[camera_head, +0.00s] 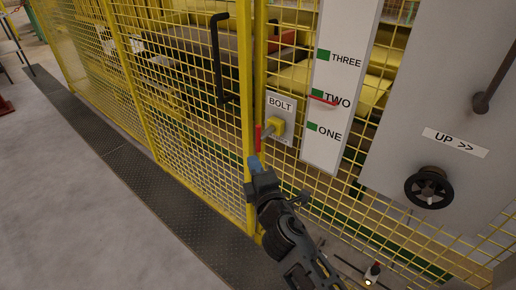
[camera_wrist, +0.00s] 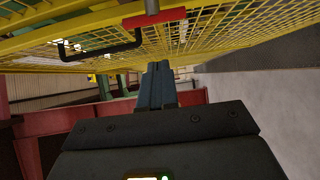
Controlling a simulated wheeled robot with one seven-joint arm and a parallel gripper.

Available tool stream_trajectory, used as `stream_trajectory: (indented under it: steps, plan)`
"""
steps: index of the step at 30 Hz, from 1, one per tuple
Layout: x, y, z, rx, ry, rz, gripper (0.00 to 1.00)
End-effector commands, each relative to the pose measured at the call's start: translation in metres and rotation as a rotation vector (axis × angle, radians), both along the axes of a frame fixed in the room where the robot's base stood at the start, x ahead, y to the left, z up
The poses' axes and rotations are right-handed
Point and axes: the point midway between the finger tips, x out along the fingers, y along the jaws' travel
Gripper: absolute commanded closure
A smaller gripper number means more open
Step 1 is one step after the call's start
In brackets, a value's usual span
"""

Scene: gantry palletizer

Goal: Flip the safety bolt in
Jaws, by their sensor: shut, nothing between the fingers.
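The safety bolt sits on a grey plate labelled BOLT (camera_head: 281,104) on the yellow fence, right of the gate post. It has a yellow block (camera_head: 276,126) and a grey rod that ends in a red handle (camera_head: 258,138). In the head view the red handle points up and down, left of the block. In the wrist view the red handle (camera_wrist: 154,18) lies crosswise at the top, on its grey rod. My gripper (camera_head: 254,164) is shut and empty, just below the handle in the head view. In the wrist view its fingertips (camera_wrist: 158,68) appear apart from the handle.
The yellow mesh gate (camera_head: 185,90) with a black pull handle (camera_head: 218,60) stands left of the bolt. A white scale board (camera_head: 345,70) marked ONE to THREE and a grey panel (camera_head: 420,110) with a black handwheel (camera_head: 429,188) are right.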

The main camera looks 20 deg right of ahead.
Motion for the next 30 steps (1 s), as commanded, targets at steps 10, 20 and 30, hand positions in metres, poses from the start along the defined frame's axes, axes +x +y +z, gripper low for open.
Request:
stream_trajectory:
  steps: [10,20,30]
  plan:
    - [0.05,-0.021,0.001,0.001,0.001,-0.002,1.0]
    - [0.061,-0.032,0.0,0.0,0.0,0.0,1.0]
    - [0.062,-0.035,0.0,0.001,0.0,-0.001,1.0]
